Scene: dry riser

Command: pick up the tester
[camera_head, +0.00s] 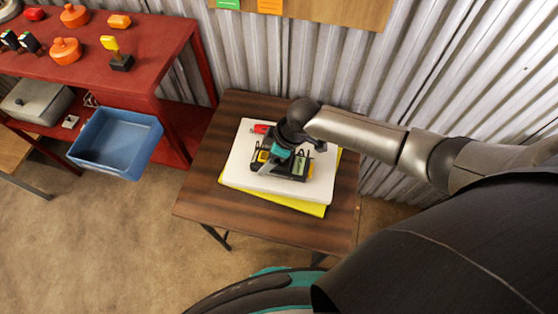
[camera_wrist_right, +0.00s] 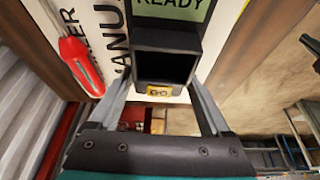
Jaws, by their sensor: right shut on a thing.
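The tester is a black device (camera_head: 300,168) with a green screen reading "READY" (camera_wrist_right: 172,8) and a small yellow label at its near end. It lies over a white book or binder (camera_head: 240,168) on a small wooden table. My right gripper (camera_head: 272,158) comes down onto its left end in the head view. In the right wrist view the two grey fingers (camera_wrist_right: 158,95) stand at either side of the tester's black end and are shut on it. Whether the tester touches the white cover is hard to tell. My left gripper is out of view.
A red item (camera_wrist_right: 80,62) lies beside the tester on the white cover. A yellow folder (camera_head: 300,206) sticks out underneath. The dark wooden table (camera_head: 205,190) has bare space at left. A blue bin (camera_head: 115,142) and red shelf (camera_head: 150,50) stand left; a corrugated wall is behind.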

